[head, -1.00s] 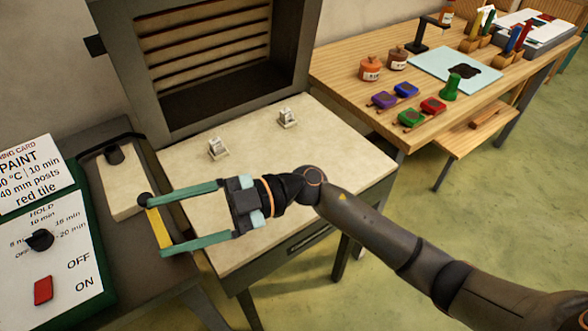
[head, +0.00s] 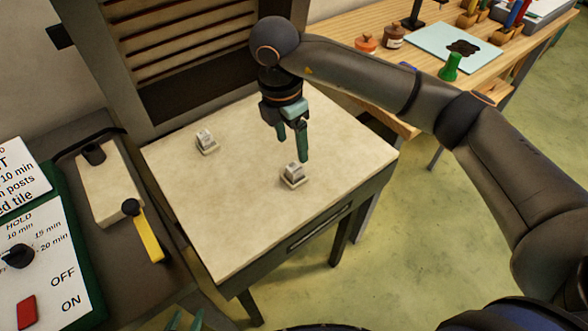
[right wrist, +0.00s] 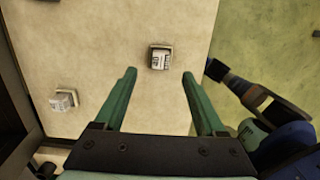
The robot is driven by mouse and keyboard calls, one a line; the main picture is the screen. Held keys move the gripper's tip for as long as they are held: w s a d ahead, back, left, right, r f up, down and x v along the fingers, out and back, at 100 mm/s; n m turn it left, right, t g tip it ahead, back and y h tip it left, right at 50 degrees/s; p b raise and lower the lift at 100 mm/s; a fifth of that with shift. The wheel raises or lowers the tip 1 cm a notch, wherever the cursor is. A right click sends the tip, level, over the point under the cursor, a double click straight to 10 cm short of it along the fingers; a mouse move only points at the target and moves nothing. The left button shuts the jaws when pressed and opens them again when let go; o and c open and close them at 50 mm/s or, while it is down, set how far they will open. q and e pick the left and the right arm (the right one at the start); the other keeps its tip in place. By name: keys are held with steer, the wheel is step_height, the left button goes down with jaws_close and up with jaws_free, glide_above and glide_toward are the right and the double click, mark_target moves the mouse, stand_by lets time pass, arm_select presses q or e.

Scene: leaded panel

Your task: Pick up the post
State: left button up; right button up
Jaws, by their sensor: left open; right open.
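Two small whitish posts on square bases stand on the pale tabletop. One post (head: 294,173) is near the front right, just below my right gripper in the head view. The other post (head: 206,140) stands further back and left. My right gripper (head: 293,147) is open, pointing down over the table. In the right wrist view the near post (right wrist: 159,57) shows beyond and between the two open fingers, not touched. The other post (right wrist: 63,100) lies well left of the fingers. My left gripper (head: 182,319) barely shows at the bottom edge, fingertips only.
The pale table (head: 230,225) is otherwise mostly bare. A slatted cabinet (head: 185,50) stands behind it. At left are a control panel (head: 60,245) and a yellow-handled lever (head: 148,236). A wooden bench (head: 400,85) with stamps and jars stands behind right.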

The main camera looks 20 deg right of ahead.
mark_target(294, 167)
steer(key=f, duration=0.5)
steer(key=f+p, duration=0.1)
steer(key=f, duration=0.2)
steer(key=shift+d, duration=0.25)
jaws_close()
stand_by(0.4)
